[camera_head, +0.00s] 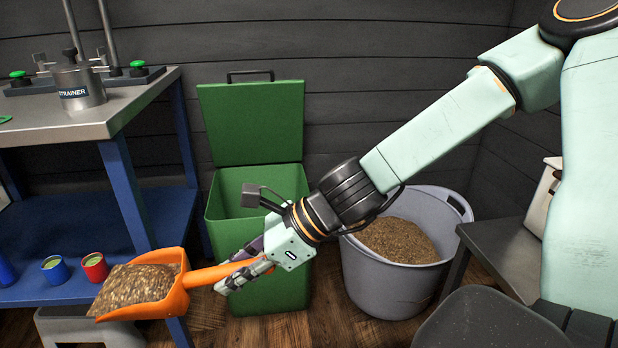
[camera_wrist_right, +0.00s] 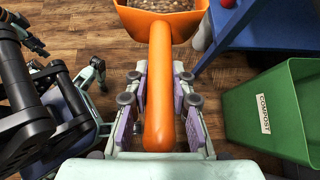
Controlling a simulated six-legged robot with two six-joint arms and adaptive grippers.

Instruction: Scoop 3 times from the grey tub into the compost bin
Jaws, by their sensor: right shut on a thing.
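My right gripper (camera_head: 250,268) is shut on the handle of an orange scoop (camera_head: 178,296). The scoop is heaped with brown grain (camera_head: 138,284) and is held left of the bin, in front of the blue shelf. In the right wrist view the scoop (camera_wrist_right: 160,70) points away between the fingers (camera_wrist_right: 160,110). The green compost bin (camera_head: 225,232) stands with its lid raised; its label shows in the right wrist view (camera_wrist_right: 264,114). The grey tub (camera_head: 385,283) stands right of the bin, partly behind my arm, with brown grain (camera_head: 400,240) inside.
A steel-topped blue bench (camera_head: 120,118) stands at the left with a strainer (camera_head: 78,86) on top. Blue and red cups (camera_head: 95,267) sit on its lower shelf, close to the scoop. A grey stool (camera_head: 75,328) is below. A dark table (camera_head: 505,243) stands right of the tub.

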